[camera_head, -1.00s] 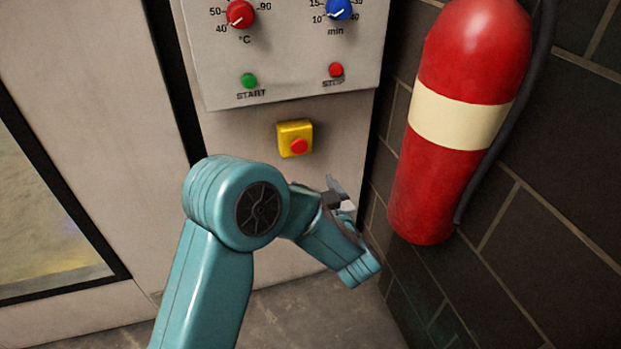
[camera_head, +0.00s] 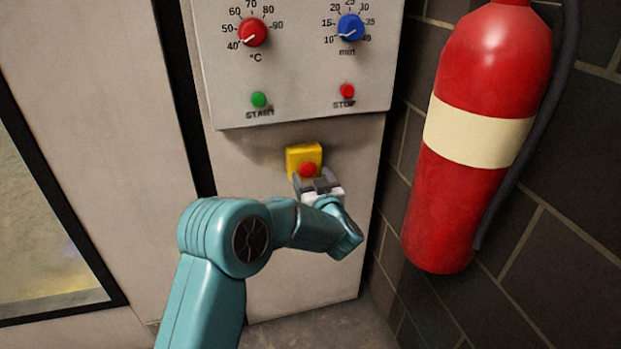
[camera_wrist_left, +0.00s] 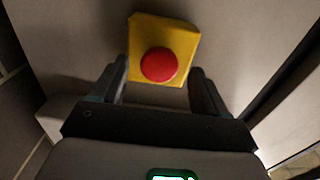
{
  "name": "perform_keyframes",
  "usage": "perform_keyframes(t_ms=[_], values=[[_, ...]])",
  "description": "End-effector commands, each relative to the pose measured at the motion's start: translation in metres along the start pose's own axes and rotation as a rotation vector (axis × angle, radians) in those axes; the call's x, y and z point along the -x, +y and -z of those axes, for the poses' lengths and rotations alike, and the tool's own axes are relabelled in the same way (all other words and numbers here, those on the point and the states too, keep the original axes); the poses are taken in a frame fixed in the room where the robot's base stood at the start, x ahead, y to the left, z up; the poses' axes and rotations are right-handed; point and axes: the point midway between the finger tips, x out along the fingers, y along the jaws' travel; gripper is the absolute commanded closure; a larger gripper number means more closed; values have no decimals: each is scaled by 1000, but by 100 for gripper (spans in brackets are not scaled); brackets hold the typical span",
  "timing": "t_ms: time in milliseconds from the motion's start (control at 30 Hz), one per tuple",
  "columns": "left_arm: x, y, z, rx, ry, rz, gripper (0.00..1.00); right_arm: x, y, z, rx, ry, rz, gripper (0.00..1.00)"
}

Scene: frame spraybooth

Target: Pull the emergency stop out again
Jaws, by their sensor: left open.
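The emergency stop is a red mushroom button (camera_head: 307,170) on a yellow box (camera_head: 303,153) on the cabinet front, below the control panel. In the left wrist view the red button (camera_wrist_left: 159,65) sits ahead of the jaws, in front of its yellow housing (camera_wrist_left: 166,33). My left gripper (camera_head: 313,177) is just below and in front of the button in the head view. In the wrist view its two fingers (camera_wrist_left: 160,80) are open, one on each side of the button's lower part, with gaps showing. I cannot tell how far in the button is. My right gripper is out of view.
The control panel (camera_head: 300,62) above carries a red knob (camera_head: 252,33), a blue knob (camera_head: 350,27), a green START button (camera_head: 259,100) and a red STOP button (camera_head: 347,91). A fire extinguisher (camera_head: 478,130) hangs on the dark brick wall at the right.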

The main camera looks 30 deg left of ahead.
Motion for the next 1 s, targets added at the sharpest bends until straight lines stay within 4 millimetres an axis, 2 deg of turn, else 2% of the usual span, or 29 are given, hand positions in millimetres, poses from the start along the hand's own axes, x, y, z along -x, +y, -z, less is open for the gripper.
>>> perform_keyframes(t_ms=[167,433,467,600,667,700,1000], values=[[-14,0,-1,-1,-1,0,26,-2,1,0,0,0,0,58],[-16,0,0,-1,0,0,26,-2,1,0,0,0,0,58],[-16,0,0,-1,0,0,29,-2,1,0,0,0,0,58],[-16,0,0,-1,-1,0,74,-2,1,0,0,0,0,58],[-16,0,0,-1,-1,0,94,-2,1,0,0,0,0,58],[-16,0,0,-1,-1,0,100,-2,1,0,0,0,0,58],[-10,0,0,-1,-2,-1,100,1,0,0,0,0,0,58]])
